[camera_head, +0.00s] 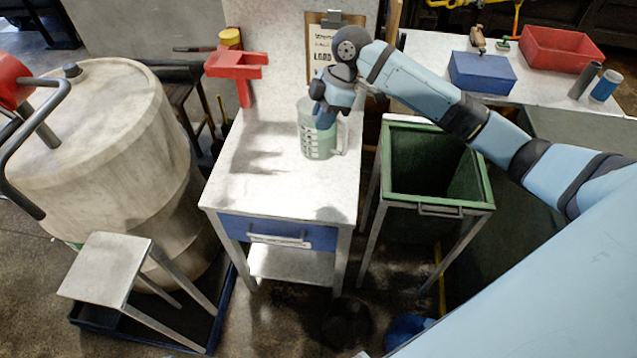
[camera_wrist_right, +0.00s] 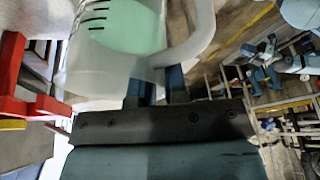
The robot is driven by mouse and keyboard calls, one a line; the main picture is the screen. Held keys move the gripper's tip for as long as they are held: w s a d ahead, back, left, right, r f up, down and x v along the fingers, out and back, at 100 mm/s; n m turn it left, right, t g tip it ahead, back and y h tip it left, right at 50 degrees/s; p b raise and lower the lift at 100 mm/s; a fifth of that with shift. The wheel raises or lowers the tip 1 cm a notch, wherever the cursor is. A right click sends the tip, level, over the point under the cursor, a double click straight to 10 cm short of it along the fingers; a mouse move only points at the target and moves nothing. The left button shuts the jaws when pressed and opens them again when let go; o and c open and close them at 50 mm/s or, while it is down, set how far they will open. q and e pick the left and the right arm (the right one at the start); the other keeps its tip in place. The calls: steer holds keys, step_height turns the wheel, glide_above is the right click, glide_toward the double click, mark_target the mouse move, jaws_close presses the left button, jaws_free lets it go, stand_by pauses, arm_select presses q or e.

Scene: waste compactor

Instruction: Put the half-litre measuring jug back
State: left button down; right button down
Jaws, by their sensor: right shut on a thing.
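The measuring jug (camera_head: 319,143) is translucent with a pale green tint low down and a handle on its right side. It is upright over the white top of the small table (camera_head: 270,180); I cannot tell whether its base touches. My right gripper (camera_head: 326,112) comes down on it from above and is shut on it near the rim. My left gripper is in neither view.
A red bracket-like stand (camera_head: 240,72) is at the table's back left. A clipboard (camera_head: 322,45) hangs behind. A green open bin (camera_head: 432,200) stands to the right, a large drum (camera_head: 110,130) to the left. The table's front is clear.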

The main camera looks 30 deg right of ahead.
mark_target(317, 156)
steer(key=f, duration=0.4)
steer(key=w+f+t+p, duration=0.1)
steer(key=f, duration=0.3)
steer(key=f+m+t, duration=0.1)
steer(key=f, duration=0.4)
steer(key=shift+w+a+f+h, duration=0.1)
steer(key=shift+w+a+h, duration=0.15)
steer(key=shift+h, duration=0.15)
steer(key=shift+f+p, duration=0.45)
steer(key=shift+f, duration=2.2)
steer(key=c, duration=1.1)
jaws_free()
steer(key=shift+c, duration=0.2)
